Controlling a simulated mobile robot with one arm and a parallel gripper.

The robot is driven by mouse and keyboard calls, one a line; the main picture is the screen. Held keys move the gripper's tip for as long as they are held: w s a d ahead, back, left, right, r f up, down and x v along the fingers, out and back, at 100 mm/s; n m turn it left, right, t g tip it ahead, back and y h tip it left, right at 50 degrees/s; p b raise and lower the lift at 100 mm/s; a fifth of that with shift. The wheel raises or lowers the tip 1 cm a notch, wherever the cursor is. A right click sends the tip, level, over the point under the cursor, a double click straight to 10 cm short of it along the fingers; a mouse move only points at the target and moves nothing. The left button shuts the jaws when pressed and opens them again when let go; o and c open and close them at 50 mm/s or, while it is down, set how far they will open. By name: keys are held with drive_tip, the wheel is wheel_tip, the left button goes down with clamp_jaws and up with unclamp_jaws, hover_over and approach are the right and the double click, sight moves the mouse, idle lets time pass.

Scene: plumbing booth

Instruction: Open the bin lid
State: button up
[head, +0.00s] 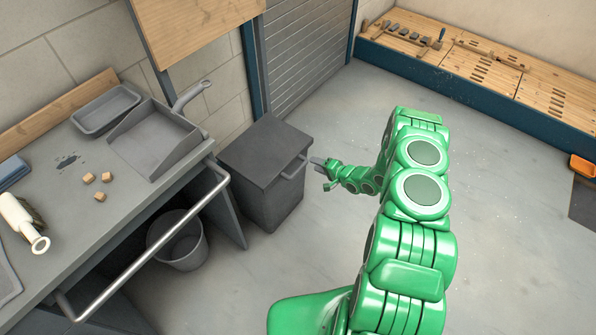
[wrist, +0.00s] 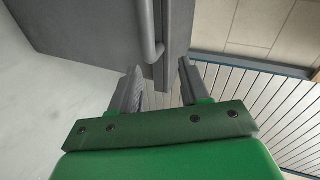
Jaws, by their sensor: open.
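The dark grey bin (head: 264,190) stands on the floor beside the workbench. Its flat lid (head: 262,148) is shut. A bar handle (head: 297,167) sticks out from the lid's edge on the side facing my arm. My gripper (head: 318,164) is beside that handle at about its height. In the wrist view the handle (wrist: 148,30) hangs between and just ahead of my gripper's two fingers (wrist: 160,85), which are apart. I cannot tell whether a finger touches the handle. The bin's grey side (wrist: 85,30) fills the upper left of the wrist view.
A workbench (head: 120,150) with a metal rail (head: 150,250) stands left of the bin. A grey bucket (head: 178,243) is under it. A roller shutter (head: 305,50) is behind the bin. The floor to the right (head: 500,200) is largely clear.

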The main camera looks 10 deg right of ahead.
sight(298, 171)
drive_tip(key=s+a+f+m+y, duration=0.1)
drive_tip(key=s+a+f+y, duration=0.1)
drive_tip(key=s+a+f, duration=0.15)
drive_tip(key=shift+w+r+x, duration=0.15)
drive_tip(key=shift+r+x, duration=0.05)
drive_tip(key=shift+x, duration=1.5)
drive_tip(key=shift+w+r+x, duration=0.1)
drive_tip(key=shift+r+x, duration=0.05)
drive_tip(key=shift+x, duration=1.6)
drive_tip(key=shift+d, duration=0.15)
drive_tip(key=shift+c, duration=0.2)
clamp_jaws()
